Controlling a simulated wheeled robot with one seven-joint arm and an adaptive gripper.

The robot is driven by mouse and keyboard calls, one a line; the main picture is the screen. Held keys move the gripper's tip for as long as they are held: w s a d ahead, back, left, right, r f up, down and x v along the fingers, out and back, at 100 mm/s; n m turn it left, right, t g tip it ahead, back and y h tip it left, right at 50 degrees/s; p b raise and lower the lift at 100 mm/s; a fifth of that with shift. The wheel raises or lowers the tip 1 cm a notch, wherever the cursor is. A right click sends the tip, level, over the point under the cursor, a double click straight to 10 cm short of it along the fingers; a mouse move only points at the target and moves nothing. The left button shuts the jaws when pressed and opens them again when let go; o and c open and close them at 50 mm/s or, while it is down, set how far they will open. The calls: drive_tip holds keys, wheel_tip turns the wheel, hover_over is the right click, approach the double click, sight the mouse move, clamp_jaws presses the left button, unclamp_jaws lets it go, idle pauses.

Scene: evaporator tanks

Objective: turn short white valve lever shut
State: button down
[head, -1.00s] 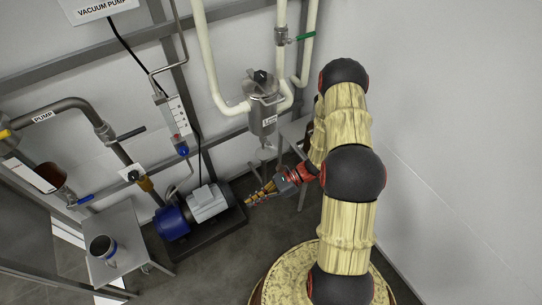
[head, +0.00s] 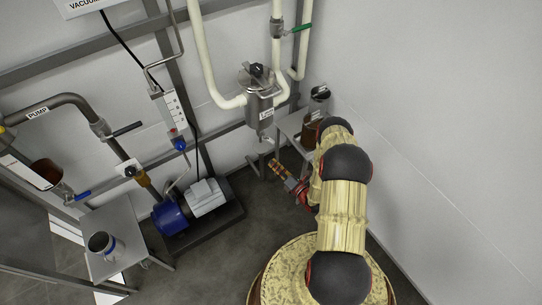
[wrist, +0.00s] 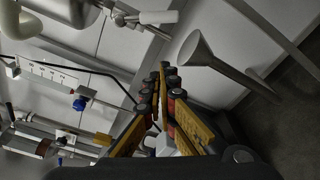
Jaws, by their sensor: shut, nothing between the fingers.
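The short white lever (wrist: 158,17) shows at the top of the wrist view, on a thin metal outlet fitting beside the steel tank (wrist: 62,10). In the head view my gripper (head: 275,166) is below and slightly right of the tank's bottom outlet.
A metal funnel (wrist: 195,50) on a stem stands right of my fingers in the wrist view. A small grey table (head: 292,124) with a brown container stands right of the tank. A blue and grey pump (head: 190,205) sits on the floor to the left. Green and blue valve levers are elsewhere.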

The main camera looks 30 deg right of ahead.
sight(269, 139)
drive_tip(key=w+d+r+b, duration=0.1)
drive_tip(key=w+b, duration=0.3)
drive_tip(key=w, duration=0.4)
drive_tip(key=shift+w+d+r, duration=0.15)
drive_tip(key=shift+w+d, duration=0.1)
drive_tip(key=shift+d, duration=0.2)
